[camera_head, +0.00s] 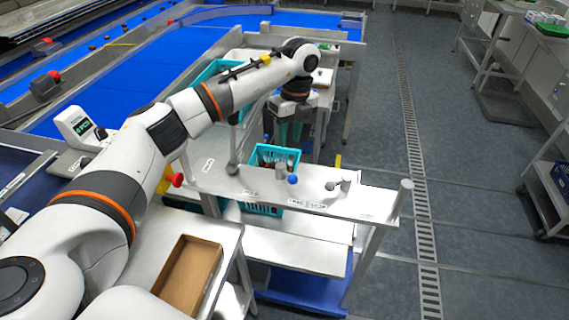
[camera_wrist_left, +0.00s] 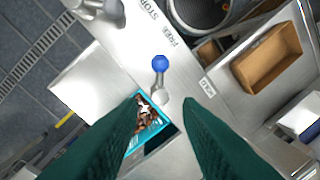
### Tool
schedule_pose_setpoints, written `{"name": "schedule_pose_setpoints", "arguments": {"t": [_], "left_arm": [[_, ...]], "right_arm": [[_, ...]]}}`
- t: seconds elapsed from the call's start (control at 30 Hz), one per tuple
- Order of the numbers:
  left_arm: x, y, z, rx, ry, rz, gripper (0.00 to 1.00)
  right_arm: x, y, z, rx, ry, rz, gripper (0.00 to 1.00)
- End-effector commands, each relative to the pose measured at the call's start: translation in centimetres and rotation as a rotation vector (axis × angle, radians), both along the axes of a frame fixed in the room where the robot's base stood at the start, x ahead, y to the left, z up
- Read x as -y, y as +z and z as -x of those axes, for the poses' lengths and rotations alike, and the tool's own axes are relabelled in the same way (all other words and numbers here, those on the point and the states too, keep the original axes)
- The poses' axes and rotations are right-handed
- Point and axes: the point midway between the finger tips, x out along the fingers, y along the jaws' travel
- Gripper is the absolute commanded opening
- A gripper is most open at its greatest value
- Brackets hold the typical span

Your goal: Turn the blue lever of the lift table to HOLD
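The blue lever is a short metal arm with a blue ball knob (camera_head: 293,180) on the pale metal shelf (camera_head: 232,184). A small label (camera_wrist_left: 206,88), too small to read surely, lies to the right of the lever. My left gripper (camera_head: 290,130) hangs pointing down beyond the shelf edge. In the left wrist view its dark green fingers (camera_wrist_left: 162,100) are wide apart, with nothing gripped. My right gripper is not visible.
A teal crate (camera_head: 252,160) with brown dates stands beside the shelf, below my left gripper. A grey-knobbed fitting (camera_head: 330,186) and a corner post (camera_head: 402,194) rise from the shelf's right part. A brown tray (camera_head: 190,277) lies at the front left. Open floor lies right.

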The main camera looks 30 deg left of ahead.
Motion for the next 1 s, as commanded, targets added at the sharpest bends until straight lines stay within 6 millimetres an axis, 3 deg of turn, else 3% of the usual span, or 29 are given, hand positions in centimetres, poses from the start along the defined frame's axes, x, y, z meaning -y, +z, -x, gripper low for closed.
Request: {"name": "schedule_pose_setpoints", "arguments": {"t": [0.5, 0.7, 0.97, 1.0], "left_arm": [[-0.3, -9.2, 1.0, -0.002, -0.003, 0.005, 0.32], [-0.4, -10.5, 1.1, 0.0, -0.005, 0.005, 0.32], [-0.4, -10.7, 1.1, 0.0, -0.005, 0.005, 0.32], [-0.4, -10.7, 1.1, 0.0, -0.005, 0.005, 0.27]], "right_arm": [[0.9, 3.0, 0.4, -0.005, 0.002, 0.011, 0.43], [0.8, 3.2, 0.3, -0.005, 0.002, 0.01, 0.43], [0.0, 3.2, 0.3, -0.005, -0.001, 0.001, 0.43], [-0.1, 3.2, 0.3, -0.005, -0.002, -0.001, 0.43]]}}
